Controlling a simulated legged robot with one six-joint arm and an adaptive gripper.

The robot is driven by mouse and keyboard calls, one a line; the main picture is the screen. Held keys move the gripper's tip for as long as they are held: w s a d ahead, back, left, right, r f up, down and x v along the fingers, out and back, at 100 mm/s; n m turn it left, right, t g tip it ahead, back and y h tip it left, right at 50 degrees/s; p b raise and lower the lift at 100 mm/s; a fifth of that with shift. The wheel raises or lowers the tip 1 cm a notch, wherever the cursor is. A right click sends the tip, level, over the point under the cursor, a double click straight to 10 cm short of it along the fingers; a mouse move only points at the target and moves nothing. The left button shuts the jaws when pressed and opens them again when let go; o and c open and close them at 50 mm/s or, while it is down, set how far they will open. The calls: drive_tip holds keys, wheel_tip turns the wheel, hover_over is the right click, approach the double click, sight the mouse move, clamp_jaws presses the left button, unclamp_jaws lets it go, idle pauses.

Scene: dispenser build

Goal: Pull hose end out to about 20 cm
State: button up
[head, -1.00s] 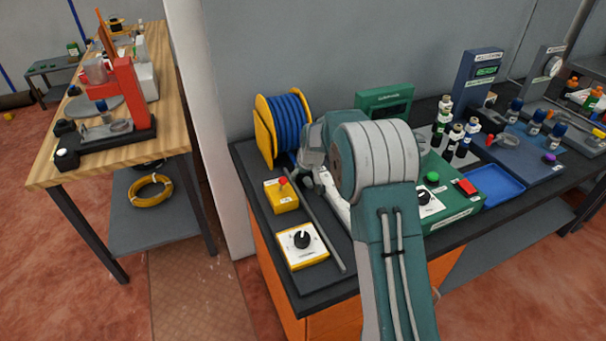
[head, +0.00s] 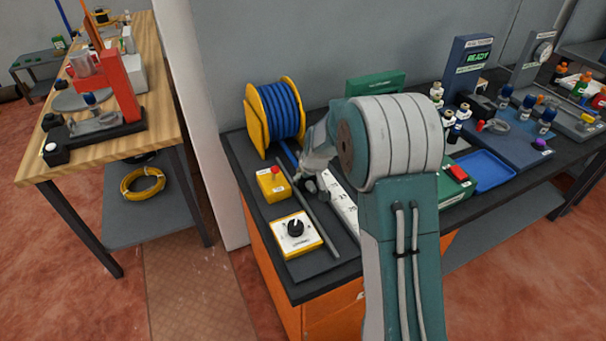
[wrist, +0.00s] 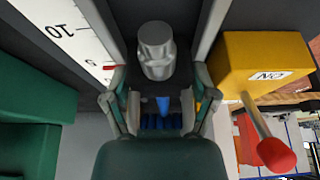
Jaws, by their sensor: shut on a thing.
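The blue hose is wound on a yellow reel (head: 253,118) at the back left of the bench. A short length of blue hose (head: 288,155) runs from the reel to my gripper (head: 312,180), which is shut on the hose end. In the wrist view, the grey hose end (wrist: 156,48) sticks out between the two fingers, with blue hose (wrist: 163,106) behind it. A white ruler (head: 340,202) lies beside the gripper. Its "10" and a red mark show in the wrist view (wrist: 75,35). My arm hides part of the ruler.
A yellow box with a red-tipped lever (head: 272,185) and a yellow dial box (head: 297,236) stand left of a grey rail (head: 318,222). A green machine (head: 376,82) is behind my arm. A blue tray (head: 484,170) lies to the right.

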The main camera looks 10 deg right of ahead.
sight(324, 215)
drive_tip(key=shift+s+d+f, duration=0.1)
drive_tip(key=shift+s+d, duration=0.2)
drive_tip(key=shift+s, duration=1.35)
drive_tip(key=shift+s+d+f, duration=0.1)
drive_tip(key=shift+s+d, duration=0.2)
drive_tip(key=shift+s, duration=1.3)
drive_tip(key=shift+s+d+f, duration=0.1)
drive_tip(key=shift+s+d, duration=0.2)
drive_tip(key=shift+s, duration=1.35)
drive_tip(key=shift+s+d, duration=0.15)
drive_tip(key=shift+s, duration=0.6)
drive_tip(key=shift+s+d, duration=0.15)
drive_tip(key=shift+s, duration=0.6)
drive_tip(key=o, duration=1.2)
drive_tip(key=shift+w+r, duration=0.1)
drive_tip(key=shift+r, duration=0.05)
drive_tip(key=shift+r, duration=0.2)
drive_tip(key=a+v, duration=0.1)
drive_tip(key=v, duration=0.9)
drive_tip(key=s+a+r+m, duration=0.1)
drive_tip(key=s+a+r, duration=0.1)
drive_tip(key=s+r, duration=0.3)
drive_tip(key=s+a+r+m+t, duration=0.1)
drive_tip(key=s+r, duration=0.5)
drive_tip(key=s, duration=0.8)
drive_tip(key=shift+a+r+h, duration=0.2)
drive_tip(key=shift+a+h, duration=0.2)
